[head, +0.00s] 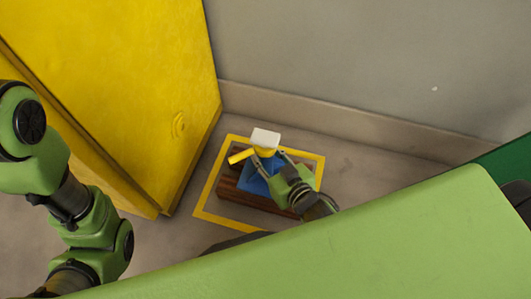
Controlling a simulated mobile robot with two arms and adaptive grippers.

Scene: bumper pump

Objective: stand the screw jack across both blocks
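The screw jack (257,183) has a blue body, a yellow neck and handle bar, and a pale top plate. It stands roughly upright at the wooden blocks (238,191), which are dark reddish brown and lie on the floor inside a yellow square outline. My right gripper (270,162) reaches in from the lower right, with its fingers on either side of the jack just below the top plate, and looks shut on it. The jack's underside and part of the blocks are hidden, so I cannot tell whether it rests on both. My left arm is at the left; its gripper is out of view.
A large yellow cabinet (130,80) stands to the left of the marked square (211,190). A grey wall (370,60) with a low skirting runs behind it. Bare floor (365,170) lies to the right. My green body covers the foreground.

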